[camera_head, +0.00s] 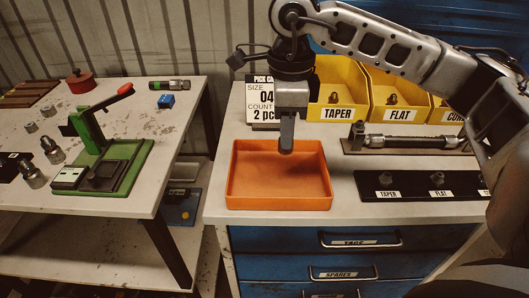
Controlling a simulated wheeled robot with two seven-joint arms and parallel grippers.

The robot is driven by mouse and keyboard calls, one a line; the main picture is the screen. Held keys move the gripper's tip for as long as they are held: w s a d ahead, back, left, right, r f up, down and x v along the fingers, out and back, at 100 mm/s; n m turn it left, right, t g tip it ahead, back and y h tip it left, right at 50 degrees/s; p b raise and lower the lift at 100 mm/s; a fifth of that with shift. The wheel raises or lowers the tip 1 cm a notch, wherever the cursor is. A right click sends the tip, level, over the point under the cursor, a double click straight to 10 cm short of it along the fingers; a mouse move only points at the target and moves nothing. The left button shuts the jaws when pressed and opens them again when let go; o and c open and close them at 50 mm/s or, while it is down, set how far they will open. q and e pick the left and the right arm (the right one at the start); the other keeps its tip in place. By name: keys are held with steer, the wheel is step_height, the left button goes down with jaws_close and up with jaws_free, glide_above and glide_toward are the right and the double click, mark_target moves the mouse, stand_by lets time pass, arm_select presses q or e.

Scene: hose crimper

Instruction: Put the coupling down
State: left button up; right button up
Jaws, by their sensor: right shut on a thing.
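My right gripper (287,138) points down over the back part of the orange tray (278,202) on the white-topped cabinet. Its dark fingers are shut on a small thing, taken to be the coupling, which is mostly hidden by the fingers. The fingertips look to be above the tray floor; the exact height is hard to tell. The visible tray floor looks empty. My left gripper is not in view.
Behind stand yellow bins (338,85) marked TAPER and FLAT, and a size sign (263,105). A hose assembly (405,141) and a black labelled strip (410,190) lie to the right. The left bench (135,85) holds a green crimper (104,150) and loose fittings.

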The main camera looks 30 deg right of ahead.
steer(key=f, duration=0.1)
steer(key=w+a+f, duration=0.2)
steer(key=f, duration=0.1)
steer(key=shift+w, duration=0.15)
steer(key=shift+w+a+f+p, duration=0.25)
steer(key=shift+w+f+p, duration=0.05)
steer(key=shift+f, duration=0.15)
step_height(320, 180, down, 2)
steer(key=shift+w+a+f+p, duration=0.1)
steer(key=shift+w+f+p, duration=0.1)
steer(key=shift+p, duration=0.2)
steer(key=shift+f, duration=0.4)
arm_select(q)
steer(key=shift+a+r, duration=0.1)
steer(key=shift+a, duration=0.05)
arm_select(e)
steer(key=shift+f, duration=0.15)
steer(key=shift+f, duration=0.1)
steer(key=shift+f+b, duration=0.2)
steer(key=shift+b, duration=0.1)
steer(key=o, duration=1)
steer(key=shift+r, duration=0.15)
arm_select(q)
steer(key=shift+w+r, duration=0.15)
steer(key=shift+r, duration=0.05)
